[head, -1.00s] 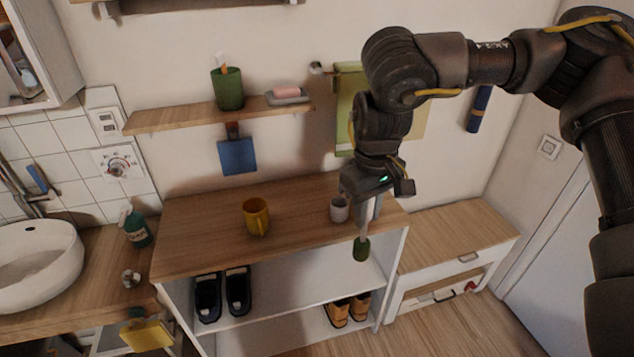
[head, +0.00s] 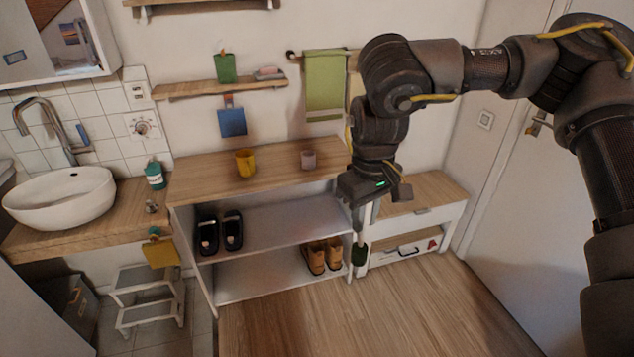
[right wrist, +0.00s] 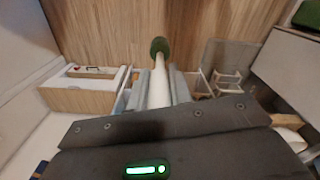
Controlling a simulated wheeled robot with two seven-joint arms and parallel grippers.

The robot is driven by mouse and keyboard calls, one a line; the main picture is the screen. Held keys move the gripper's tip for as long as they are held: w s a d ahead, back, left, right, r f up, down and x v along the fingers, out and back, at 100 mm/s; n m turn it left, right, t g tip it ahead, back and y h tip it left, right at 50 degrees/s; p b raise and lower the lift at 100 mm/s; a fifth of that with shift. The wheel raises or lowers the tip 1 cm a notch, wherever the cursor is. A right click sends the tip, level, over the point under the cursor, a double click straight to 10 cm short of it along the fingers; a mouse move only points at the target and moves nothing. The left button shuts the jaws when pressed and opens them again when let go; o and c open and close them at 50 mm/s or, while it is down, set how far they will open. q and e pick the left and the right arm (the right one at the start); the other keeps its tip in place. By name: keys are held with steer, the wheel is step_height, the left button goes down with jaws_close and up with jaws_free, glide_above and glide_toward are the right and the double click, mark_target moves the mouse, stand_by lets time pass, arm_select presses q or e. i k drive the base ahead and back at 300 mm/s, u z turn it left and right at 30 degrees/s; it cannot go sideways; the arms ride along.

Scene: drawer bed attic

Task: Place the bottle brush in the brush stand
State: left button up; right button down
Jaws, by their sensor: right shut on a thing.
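My right gripper (head: 358,212) is shut on the bottle brush, which hangs down with its dark green head (head: 359,254) lowest. In the head view it hangs in front of the right end of the shelf unit. In the right wrist view the pale handle (right wrist: 158,88) runs between the fingers to the green head (right wrist: 160,47). A green cup (head: 225,69) stands on the wall shelf. I cannot tell which one is the brush stand. My left gripper is out of view.
A low drawer cabinet (head: 425,193) stands to the right. A basin (head: 62,197) is at left. The wooden floor (head: 330,315) in front is clear.

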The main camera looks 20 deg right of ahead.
mark_target(308, 164)
steer(key=u, duration=1.15)
steer(key=i, duration=1.8)
steer(key=z, duration=0.9)
steer(key=i, duration=0.65)
steer(key=z, duration=0.8)
